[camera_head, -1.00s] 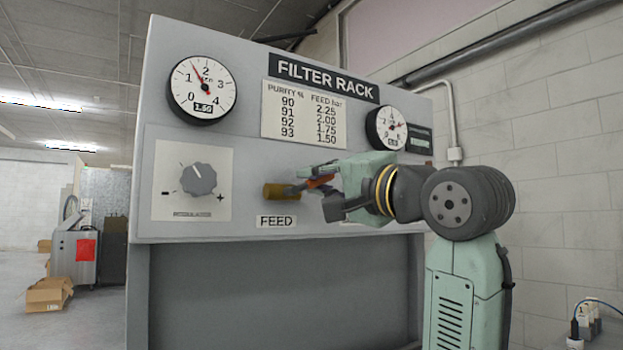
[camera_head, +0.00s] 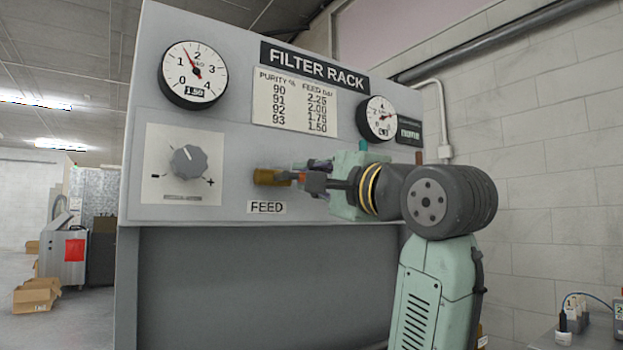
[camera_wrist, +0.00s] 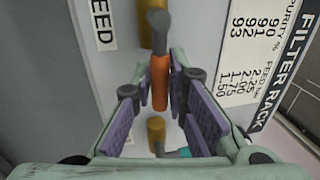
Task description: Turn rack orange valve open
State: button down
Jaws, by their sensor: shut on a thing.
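The orange valve handle (camera_wrist: 160,82) shows in the wrist view between the purple pads of my gripper (camera_wrist: 160,100). It points along the same line as the brass fittings (camera_wrist: 155,28) above and below it. In the head view, my gripper (camera_head: 313,181) is at the valve, just right of the brass fitting (camera_head: 270,177) above the FEED label (camera_head: 267,207). It is shut on the handle, of which only a small orange bit (camera_head: 304,177) shows; fingers hide the rest.
The grey filter rack panel (camera_head: 235,130) stands close behind my gripper. A dark knob (camera_head: 189,162) sits to the left, with gauges (camera_head: 193,75) and (camera_head: 379,118) above. A small teal piece (camera_wrist: 185,152) is near the lower brass fitting in the wrist view. A block wall is at the right.

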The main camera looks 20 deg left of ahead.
jog(key=c, duration=1.6)
grip_release()
jog(key=shift+o, duration=0.2)
jog(key=v, duration=1.2)
jog(key=shift+f, duration=0.1)
